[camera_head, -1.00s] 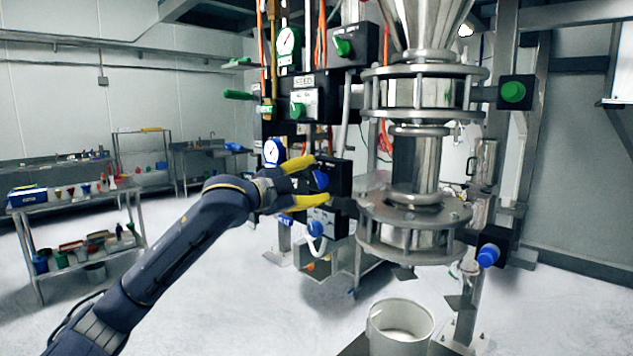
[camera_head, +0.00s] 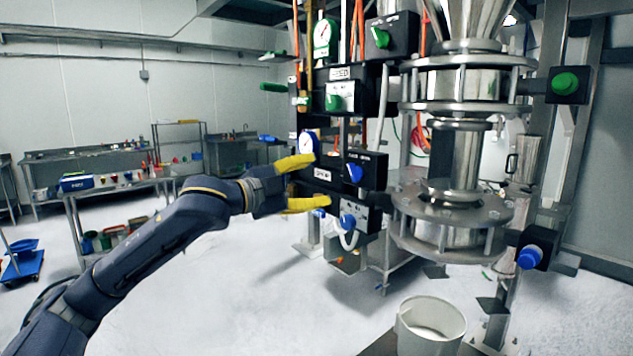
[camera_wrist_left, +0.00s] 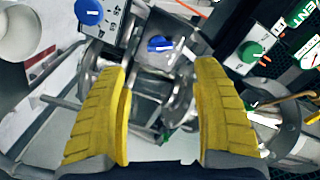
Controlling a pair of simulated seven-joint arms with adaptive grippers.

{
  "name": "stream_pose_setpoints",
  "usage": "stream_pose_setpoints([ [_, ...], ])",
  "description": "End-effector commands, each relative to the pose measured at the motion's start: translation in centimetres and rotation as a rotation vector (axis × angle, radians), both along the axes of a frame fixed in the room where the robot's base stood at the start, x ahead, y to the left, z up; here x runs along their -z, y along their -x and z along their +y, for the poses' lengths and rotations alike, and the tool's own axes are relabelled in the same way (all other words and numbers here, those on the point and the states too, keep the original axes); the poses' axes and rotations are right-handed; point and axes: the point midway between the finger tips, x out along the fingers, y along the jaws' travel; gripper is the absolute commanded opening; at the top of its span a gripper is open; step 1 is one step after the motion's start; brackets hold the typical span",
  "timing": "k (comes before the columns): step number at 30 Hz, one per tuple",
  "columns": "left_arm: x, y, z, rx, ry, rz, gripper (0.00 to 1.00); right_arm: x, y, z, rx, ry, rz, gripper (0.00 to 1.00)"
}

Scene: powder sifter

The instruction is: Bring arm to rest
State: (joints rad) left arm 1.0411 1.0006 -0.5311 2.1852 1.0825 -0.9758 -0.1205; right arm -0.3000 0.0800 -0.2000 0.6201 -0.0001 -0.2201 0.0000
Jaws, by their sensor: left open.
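My left gripper (camera_head: 318,182) has yellow ribbed fingers, spread apart with nothing between them. In the head view it is just left of the control boxes on the sifter. The upper box (camera_head: 371,170) carries a blue knob (camera_head: 354,173), and the lower box (camera_head: 362,214) carries another blue knob (camera_head: 347,222). In the left wrist view my open gripper (camera_wrist_left: 163,115) shows both fingers apart, with a blue knob (camera_wrist_left: 160,44) beyond the gap. I cannot tell from the head view whether the lower finger touches anything. My right gripper is not in view.
The steel sifter column (camera_head: 455,160) stands right of the control boxes. A white bucket (camera_head: 430,325) stands below it. A green knob (camera_head: 565,83) and a blue knob (camera_head: 529,257) sit on its right side. A bench (camera_head: 120,187) stands behind my arm. The floor at left is mostly clear.

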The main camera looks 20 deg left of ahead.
Motion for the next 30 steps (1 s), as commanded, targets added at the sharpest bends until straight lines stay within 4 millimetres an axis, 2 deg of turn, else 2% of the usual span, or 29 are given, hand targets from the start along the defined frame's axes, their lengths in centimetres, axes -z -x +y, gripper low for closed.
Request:
stream_pose_setpoints([
  [11, 0.0, 0.0, 0.0, 0.0, 0.0, 0.0, 0.66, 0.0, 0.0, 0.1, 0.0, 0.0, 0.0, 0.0],
  [14, 0.8, -0.2, -0.3, 0.0, -0.002, 0.007, 0.66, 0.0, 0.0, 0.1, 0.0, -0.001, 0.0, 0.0],
  [16, 2.1, -0.4, -0.7, -0.001, -0.003, 0.019, 0.66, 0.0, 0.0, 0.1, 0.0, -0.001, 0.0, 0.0],
  [20, 6.4, -0.9, -1.9, -0.012, -0.009, 0.054, 0.66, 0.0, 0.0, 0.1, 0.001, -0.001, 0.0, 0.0],
  [25, 13.6, -1.0, -3.4, -0.044, -0.011, 0.113, 0.66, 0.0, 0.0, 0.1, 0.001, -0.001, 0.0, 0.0],
  [30, 20.6, -0.1, -4.4, -0.094, -0.005, 0.176, 0.66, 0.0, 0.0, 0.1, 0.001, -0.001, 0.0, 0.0],
])
